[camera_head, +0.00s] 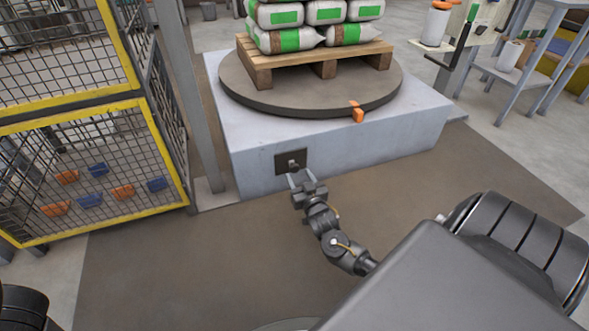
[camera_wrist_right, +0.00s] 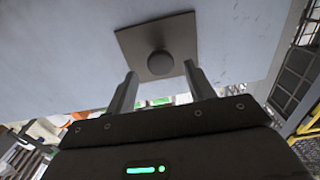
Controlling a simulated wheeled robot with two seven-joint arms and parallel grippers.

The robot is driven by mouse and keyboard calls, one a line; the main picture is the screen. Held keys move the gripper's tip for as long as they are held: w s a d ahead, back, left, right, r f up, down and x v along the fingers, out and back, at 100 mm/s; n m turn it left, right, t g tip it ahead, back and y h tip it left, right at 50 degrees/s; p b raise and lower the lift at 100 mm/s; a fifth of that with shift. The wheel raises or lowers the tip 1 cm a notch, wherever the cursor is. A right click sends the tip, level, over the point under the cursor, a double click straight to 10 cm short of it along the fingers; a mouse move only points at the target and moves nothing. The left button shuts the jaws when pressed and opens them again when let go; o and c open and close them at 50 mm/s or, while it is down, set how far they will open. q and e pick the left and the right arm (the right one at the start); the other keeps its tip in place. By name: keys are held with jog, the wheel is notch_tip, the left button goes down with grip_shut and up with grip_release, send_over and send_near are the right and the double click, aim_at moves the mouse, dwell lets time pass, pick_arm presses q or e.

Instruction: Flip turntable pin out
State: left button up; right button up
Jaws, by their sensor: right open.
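A dark square plate (camera_head: 281,168) with a small toggle-like knob (camera_head: 292,163) is on the front face of the pale plinth (camera_head: 250,130). The round turntable (camera_head: 240,88) is on top of the plinth. An orange piece (camera_head: 357,114) sits at the turntable's front edge. My right gripper (camera_head: 300,176) is open just in front of the plate. In the right wrist view the rounded knob (camera_wrist_right: 160,62) shows between and just beyond the two open fingers (camera_wrist_right: 161,70), with the plate (camera_wrist_right: 150,34) behind it. Contact cannot be told. My left gripper is not in view.
A wooden pallet (camera_head: 325,69) with white and green bags (camera_head: 326,12) stands on the turntable. A yellow-framed mesh fence (camera_head: 185,185) and a grey post (camera_head: 181,85) are at left. The brown floor in front of the plinth is clear.

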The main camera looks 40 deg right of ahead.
aim_at(295, 170)
jog(key=b+x, duration=0.2)
jog(key=x, duration=0.2)
jog(key=shift+f, duration=0.2)
jog(key=shift+w+d+r, duration=0.15)
jog(key=shift+w, duration=0.25)
